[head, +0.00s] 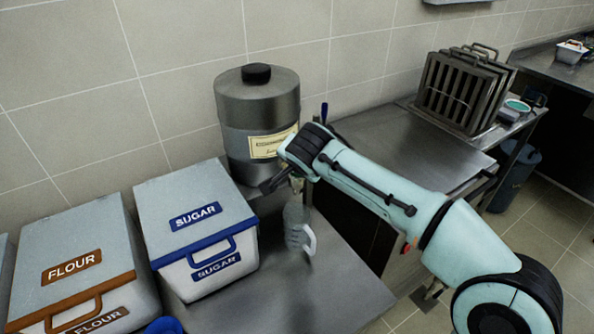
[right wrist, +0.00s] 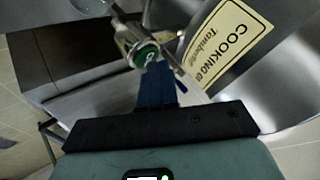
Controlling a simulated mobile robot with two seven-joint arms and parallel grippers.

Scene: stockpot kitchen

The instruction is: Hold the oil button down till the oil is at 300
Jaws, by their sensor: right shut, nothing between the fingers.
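A metal oil canister (head: 240,105) with a black lid and a cream label stands at the back of the steel counter. The label (right wrist: 232,42) reads "COOKING" in the right wrist view. A metal tap with a round green button (right wrist: 147,54) shows there. My right gripper (right wrist: 158,72) is shut and empty, its blue fingertips right at the lower edge of the button. I cannot tell whether the button is pressed in. In the head view my right gripper (head: 270,186) is in front of the canister and hides the tap. A clear jug (head: 294,228) with a pale handle stands below it; its level is unreadable.
A sugar bin (head: 180,205) with blue trim stands close left of the jug, and a flour bin (head: 75,240) with orange trim further left. The counter's front (head: 335,295) is clear.

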